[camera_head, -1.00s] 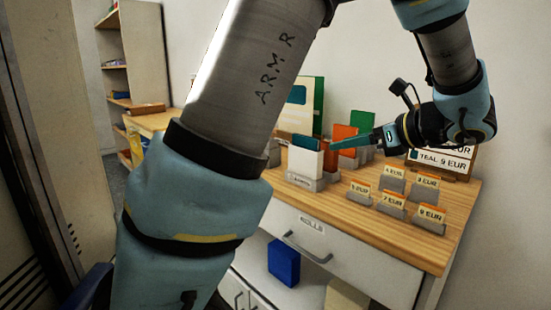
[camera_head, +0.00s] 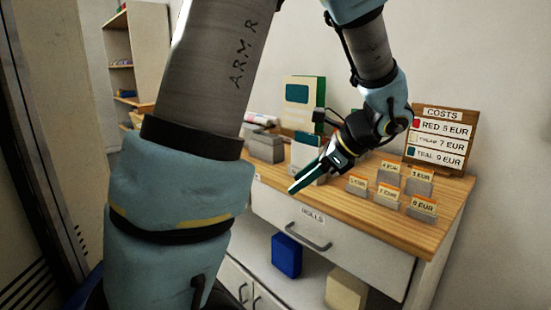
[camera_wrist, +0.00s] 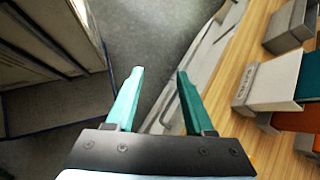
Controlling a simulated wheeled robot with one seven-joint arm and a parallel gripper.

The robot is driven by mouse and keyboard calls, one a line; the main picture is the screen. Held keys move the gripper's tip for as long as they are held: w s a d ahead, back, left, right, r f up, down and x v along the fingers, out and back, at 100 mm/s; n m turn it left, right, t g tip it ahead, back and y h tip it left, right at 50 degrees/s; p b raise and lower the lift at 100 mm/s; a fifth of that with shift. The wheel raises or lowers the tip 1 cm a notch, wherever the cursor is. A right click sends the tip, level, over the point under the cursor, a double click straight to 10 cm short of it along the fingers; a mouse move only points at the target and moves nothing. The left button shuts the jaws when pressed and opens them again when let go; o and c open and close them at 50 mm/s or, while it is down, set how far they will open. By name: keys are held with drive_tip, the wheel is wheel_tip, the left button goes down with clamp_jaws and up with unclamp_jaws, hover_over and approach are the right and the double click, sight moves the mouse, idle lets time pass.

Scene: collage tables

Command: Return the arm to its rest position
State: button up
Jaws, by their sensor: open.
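My gripper (camera_head: 293,187) is open, with its two teal fingers apart and nothing between them. In the head view it is in front of the counter's left-middle part, pointing down and left. In the wrist view the fingers (camera_wrist: 160,74) point over grey floor (camera_wrist: 155,28), beside the counter's edge. My arm spans the head view from the lower left over the top to the gripper. It hides part of the counter's left side.
The wooden counter (camera_head: 378,207) holds price-tag holders (camera_head: 388,190), a card holder (camera_head: 304,155) and a COSTS board (camera_head: 440,138). Below are a drawer (camera_head: 345,243), a blue box (camera_head: 287,256) and a cream box (camera_head: 345,289). Shelves (camera_head: 122,62) stand at the back left.

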drive_tip(key=s+a+f+n+g+h, duration=0.1)
drive_tip(key=s+a+f+n+h, duration=0.1)
drive_tip(key=a+n, duration=0.4)
drive_tip(key=s+a+f+n+g+h+p, duration=0.1)
drive_tip(key=s+a+f+n+h, duration=0.2)
drive_tip(key=n, duration=1.1)
drive_tip(key=a+f+h, duration=0.2)
drive_tip(key=a+h, duration=0.1)
drive_tip(key=shift+s+a+g, duration=0.25)
drive_tip(key=shift+s+g, duration=0.05)
